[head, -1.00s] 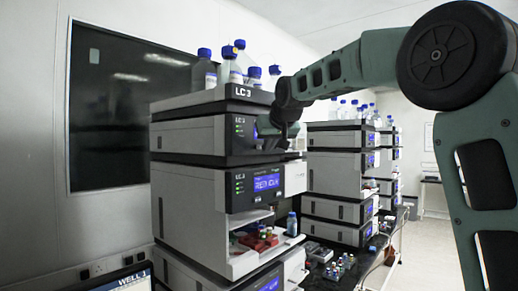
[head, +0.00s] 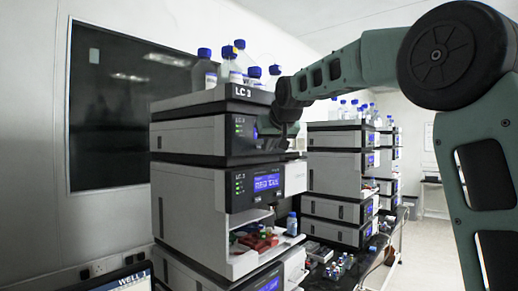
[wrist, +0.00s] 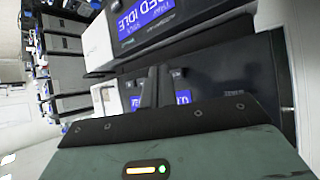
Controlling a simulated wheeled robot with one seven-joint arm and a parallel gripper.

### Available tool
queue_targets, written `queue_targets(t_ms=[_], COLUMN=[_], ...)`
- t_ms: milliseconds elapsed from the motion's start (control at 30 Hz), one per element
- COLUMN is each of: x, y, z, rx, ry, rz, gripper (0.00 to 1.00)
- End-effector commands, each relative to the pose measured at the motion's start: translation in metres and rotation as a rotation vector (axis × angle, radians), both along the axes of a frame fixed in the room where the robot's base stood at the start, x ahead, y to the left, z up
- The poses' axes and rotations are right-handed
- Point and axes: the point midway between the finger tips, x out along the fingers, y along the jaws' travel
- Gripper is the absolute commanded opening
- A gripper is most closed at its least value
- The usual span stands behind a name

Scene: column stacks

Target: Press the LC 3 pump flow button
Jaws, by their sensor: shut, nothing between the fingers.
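The LC 3 stack (head: 187,143) stands left of centre in the head view, with an "LC 3" label on its top edge. My gripper (head: 266,130) is in front of the upper module's dark front panel and hides most of its blue screen. In the wrist view my gripper's dark fingers (wrist: 157,88) are shut together and empty, pointing at a dark panel. A blue screen (wrist: 183,97) shows partly behind them. I cannot tell whether the fingertips touch the panel. The pump flow button cannot be made out. A lower module's screen (head: 267,182) is lit blue.
Bottles with blue caps (head: 205,68) stand on top of the stack. An open bay below holds red and dark items (head: 256,242), with a small blue-capped bottle (head: 292,224) beside it. More instrument stacks (head: 335,172) stand to the right. A laptop (head: 125,281) is at lower left.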

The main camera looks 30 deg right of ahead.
Motion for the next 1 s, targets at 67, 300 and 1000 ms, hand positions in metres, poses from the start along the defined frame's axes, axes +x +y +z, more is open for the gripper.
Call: queue_targets(t_ms=[67, 300, 1000], x=[0.0000, 0.0001, 0.0083], y=[0.0000, 0.0000, 0.0031], z=[0.0000, 0.0001, 0.0002], rx=[0.000, 0.000, 0.000], ry=[0.000, 0.000, 0.000], rz=[0.000, 0.000, 0.000], gripper=[0.00, 0.00, 0.00])
